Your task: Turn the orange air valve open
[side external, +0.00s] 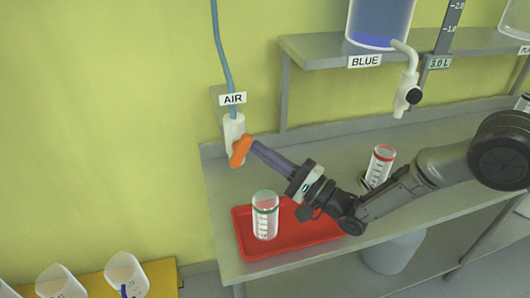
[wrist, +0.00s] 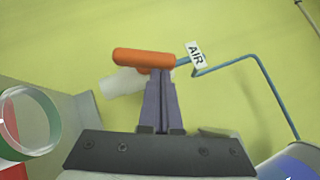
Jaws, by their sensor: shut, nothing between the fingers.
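The orange air valve handle (side external: 240,151) sits on a white valve body (side external: 234,128) on the wall, under the AIR label (side external: 233,99). In the side view the handle is tilted. In the wrist view the orange handle (wrist: 143,57) lies across the picture, in front of the white body (wrist: 122,83). My gripper (side external: 254,147) is shut, with its long purple fingers together and empty. The fingertips (wrist: 161,74) are at the right part of the handle and look to be at or against it; I cannot tell whether they touch.
A red tray (side external: 288,243) with a green-ringed glass cylinder (side external: 265,215) is below my gripper. A red-ringed cylinder (side external: 380,166) stands behind my arm. The shelf above holds a blue vessel (side external: 380,22) with a white tap (side external: 407,88). A blue hose (side external: 222,48) rises from the air valve.

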